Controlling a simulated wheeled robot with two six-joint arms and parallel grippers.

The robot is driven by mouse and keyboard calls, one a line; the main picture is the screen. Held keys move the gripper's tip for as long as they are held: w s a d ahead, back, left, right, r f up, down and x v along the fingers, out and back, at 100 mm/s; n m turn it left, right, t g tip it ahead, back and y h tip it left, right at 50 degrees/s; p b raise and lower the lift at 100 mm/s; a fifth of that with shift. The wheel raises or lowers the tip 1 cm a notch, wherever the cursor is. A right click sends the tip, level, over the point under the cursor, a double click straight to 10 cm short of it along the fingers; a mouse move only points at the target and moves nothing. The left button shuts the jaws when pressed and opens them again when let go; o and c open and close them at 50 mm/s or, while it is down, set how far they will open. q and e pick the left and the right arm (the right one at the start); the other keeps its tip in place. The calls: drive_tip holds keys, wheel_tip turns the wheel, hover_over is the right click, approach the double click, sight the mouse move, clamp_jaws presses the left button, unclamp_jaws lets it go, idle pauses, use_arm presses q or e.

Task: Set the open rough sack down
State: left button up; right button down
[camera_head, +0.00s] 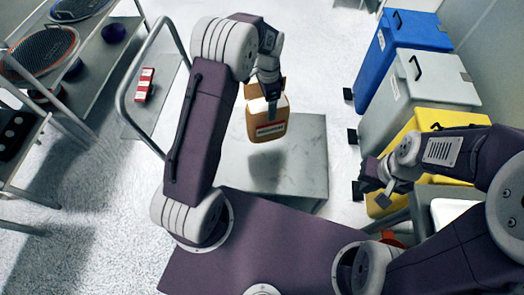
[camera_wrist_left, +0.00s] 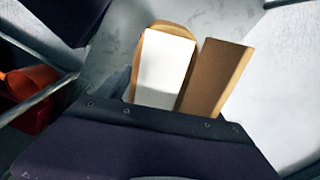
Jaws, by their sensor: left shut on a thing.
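The open rough sack (camera_head: 258,129) is tan with a red and white label and stands roughly upright in the head view. My left gripper (camera_head: 271,106) is shut on it near its top. A dark shadow lies below the sack on the grey platform (camera_head: 300,182), so the sack seems to hang a little above it. In the left wrist view the sack's open top (camera_wrist_left: 147,32) shows a white inside, with a brown flap (camera_wrist_left: 215,75) beside it. The gripper body hides the lower part there. My right gripper (camera_head: 383,186) is at the right, away from the sack; its jaws are unclear.
Blue (camera_head: 405,35), grey (camera_head: 425,85) and yellow (camera_head: 425,130) bins stand at the right. A metal rail (camera_head: 140,68) rises left of the platform, near a red and white box (camera_head: 145,85) lying low. Shelves (camera_head: 95,50) with round sieves stand at far left.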

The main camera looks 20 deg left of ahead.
use_arm(q)
drive_tip(key=s+a+f+b, duration=0.2)
drive_tip(key=a+f+b, duration=0.1)
drive_tip(key=a+f, duration=0.7)
drive_tip(key=shift+a+f+b, duration=0.4)
drive_tip(key=shift+a, duration=0.35)
drive_tip(key=shift+s+f, duration=0.1)
drive_tip(key=shift+f, duration=0.05)
drive_tip(key=o, duration=2.1)
drive_tip(key=shift+s, duration=0.1)
drive_tip(key=shift+c, duration=0.2)
drive_tip(key=shift+o, duration=0.2)
